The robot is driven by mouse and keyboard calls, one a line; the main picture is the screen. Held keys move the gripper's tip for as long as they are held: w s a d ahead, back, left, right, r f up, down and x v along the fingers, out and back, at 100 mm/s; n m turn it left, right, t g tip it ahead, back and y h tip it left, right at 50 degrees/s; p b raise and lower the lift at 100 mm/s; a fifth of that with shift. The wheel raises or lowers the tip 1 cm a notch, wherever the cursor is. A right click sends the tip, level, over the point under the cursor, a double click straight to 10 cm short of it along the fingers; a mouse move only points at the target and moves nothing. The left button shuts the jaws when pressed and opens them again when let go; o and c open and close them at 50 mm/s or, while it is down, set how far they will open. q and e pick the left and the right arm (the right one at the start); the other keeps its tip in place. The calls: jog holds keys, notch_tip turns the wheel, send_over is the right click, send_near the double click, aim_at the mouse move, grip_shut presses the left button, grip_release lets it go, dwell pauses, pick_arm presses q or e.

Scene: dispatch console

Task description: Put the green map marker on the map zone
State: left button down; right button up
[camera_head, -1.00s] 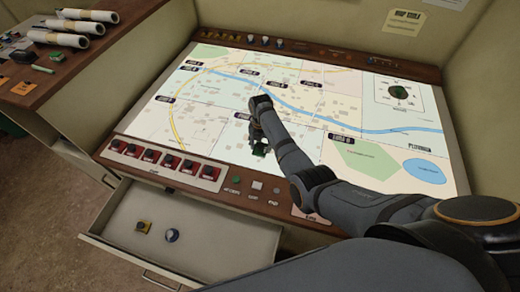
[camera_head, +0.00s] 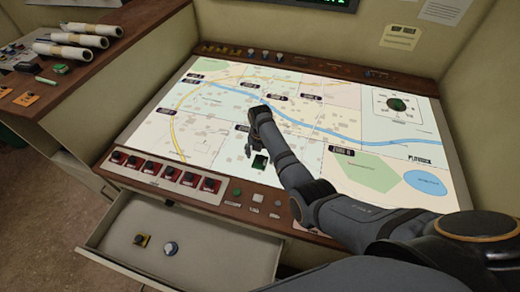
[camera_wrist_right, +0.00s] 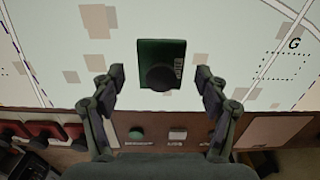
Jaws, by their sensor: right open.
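The green map marker (camera_head: 260,161), a green square base with a dark round knob, sits on the lit map table (camera_head: 210,142) near its front edge. It also shows in the right wrist view (camera_wrist_right: 174,48). My right gripper (camera_wrist_right: 160,80) is open, with one finger on each side of the marker's near part and gaps on both sides. In the head view, my right arm reaches over the map from the right. The map has several labelled zones, including one marked G (camera_wrist_right: 285,67) with a dashed box, empty where visible. My left gripper is out of view.
A row of red switches (camera_head: 165,172) and a green button (camera_head: 237,192) line the console's front edge. Below, an open drawer (camera_head: 200,235) holds a yellow-and-black item and a round knob. Rolled papers (camera_head: 75,40) lie at upper left.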

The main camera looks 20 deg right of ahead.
aim_at(260, 158)
notch_tip(260, 158, up, 11)
jog(key=b, duration=0.1)
dwell(0.3)
